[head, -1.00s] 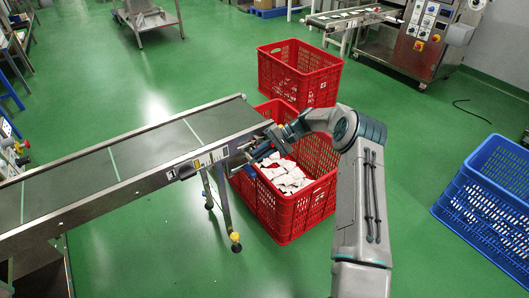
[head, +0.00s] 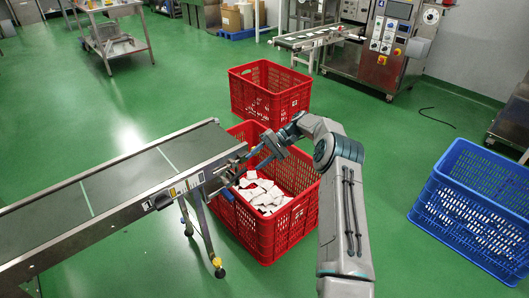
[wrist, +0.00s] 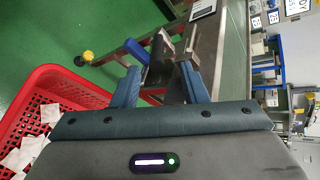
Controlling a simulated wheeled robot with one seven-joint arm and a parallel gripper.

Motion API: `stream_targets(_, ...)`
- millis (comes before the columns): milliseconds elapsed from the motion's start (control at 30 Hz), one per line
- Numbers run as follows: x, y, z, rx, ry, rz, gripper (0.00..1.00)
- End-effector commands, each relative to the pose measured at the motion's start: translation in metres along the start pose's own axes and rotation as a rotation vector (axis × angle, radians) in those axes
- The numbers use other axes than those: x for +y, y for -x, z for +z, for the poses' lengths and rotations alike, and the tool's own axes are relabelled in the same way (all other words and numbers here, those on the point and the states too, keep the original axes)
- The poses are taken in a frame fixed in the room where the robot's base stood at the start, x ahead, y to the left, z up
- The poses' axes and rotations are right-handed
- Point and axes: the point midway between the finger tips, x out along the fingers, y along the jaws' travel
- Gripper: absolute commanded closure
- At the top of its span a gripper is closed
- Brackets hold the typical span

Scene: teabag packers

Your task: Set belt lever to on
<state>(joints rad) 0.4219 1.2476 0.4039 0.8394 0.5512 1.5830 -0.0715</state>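The belt conveyor (head: 120,180) slopes in from the left in the head view, with labels (head: 186,186) and a dark fitting (head: 161,201) on its near side rail. I cannot make out the lever or its setting with certainty. My gripper (head: 230,181) is at the conveyor's right end, just above the near red crate. In the wrist view my gripper (wrist: 159,74) is open, its two blue fingers apart. A dark rounded part (wrist: 159,58) and a metal bracket (wrist: 188,40) of the conveyor show between and beyond the fingertips; contact cannot be told.
The near red crate (head: 268,237) holds white teabag packets under my forearm. Another red crate (head: 270,105) stands behind it. A blue crate (head: 440,205) is at the right. A conveyor leg (head: 203,235) stands left of the near crate. Green floor is clear between.

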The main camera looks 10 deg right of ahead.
Motion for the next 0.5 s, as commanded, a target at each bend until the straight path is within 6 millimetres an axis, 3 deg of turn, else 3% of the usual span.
stream_targets(200, 0.000, 0.027, -0.001, 0.000, 0.000, 0.001, 0.60)
stream_targets(500, 0.000, 0.038, 0.000, -0.003, -0.001, 0.002, 0.60)
